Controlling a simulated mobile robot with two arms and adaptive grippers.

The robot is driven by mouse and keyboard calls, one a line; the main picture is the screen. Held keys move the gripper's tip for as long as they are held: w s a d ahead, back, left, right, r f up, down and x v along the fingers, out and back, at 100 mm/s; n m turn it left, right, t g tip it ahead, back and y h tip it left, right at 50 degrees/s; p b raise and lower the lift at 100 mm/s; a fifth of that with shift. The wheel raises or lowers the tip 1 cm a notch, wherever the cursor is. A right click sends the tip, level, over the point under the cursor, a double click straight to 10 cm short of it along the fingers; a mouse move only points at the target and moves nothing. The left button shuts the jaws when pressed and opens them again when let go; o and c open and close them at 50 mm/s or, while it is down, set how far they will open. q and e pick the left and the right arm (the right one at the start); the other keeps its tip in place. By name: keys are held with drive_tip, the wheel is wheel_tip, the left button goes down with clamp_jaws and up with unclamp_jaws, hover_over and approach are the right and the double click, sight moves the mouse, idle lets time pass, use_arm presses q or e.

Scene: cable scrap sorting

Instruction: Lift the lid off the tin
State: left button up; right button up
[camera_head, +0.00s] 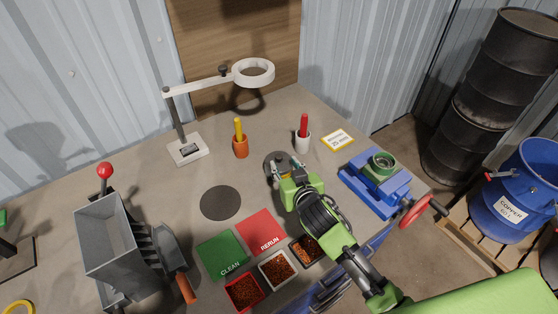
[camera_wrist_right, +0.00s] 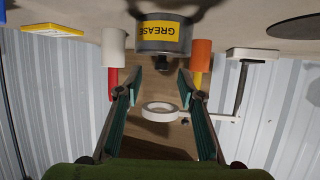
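The tin (camera_wrist_right: 164,32) is a grey can with a yellow GREASE label, upside down in the right wrist view. Its lid (camera_wrist_right: 150,51) is on it, with a small dark knob (camera_wrist_right: 162,63) in the middle. In the head view the tin (camera_head: 270,160) stands on the table, mostly hidden by my right gripper (camera_head: 285,172). The right gripper (camera_wrist_right: 160,68) is open and empty in the wrist view. Its fingertips appear on either side of the knob, with gaps; I cannot tell their exact depth. My left gripper is not in view.
An orange cup (camera_head: 240,148) and a white cup (camera_head: 303,141) stand behind the tin. A blue vise (camera_head: 372,190) is to the right. Green (camera_head: 222,251) and red (camera_head: 261,229) mats and scrap trays lie in front. A magnifier lamp (camera_head: 185,148) stands back left.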

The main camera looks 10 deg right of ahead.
sight(280, 159)
drive_tip(key=shift+p+x, duration=0.45)
drive_tip(key=shift+x, duration=1.7)
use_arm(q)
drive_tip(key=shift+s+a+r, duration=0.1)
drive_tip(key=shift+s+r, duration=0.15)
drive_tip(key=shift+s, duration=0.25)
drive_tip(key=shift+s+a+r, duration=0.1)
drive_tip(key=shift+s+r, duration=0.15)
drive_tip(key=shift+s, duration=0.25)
use_arm(e)
drive_tip(key=shift+a, duration=0.15)
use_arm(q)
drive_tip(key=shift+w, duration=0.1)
use_arm(e)
clamp_jaws()
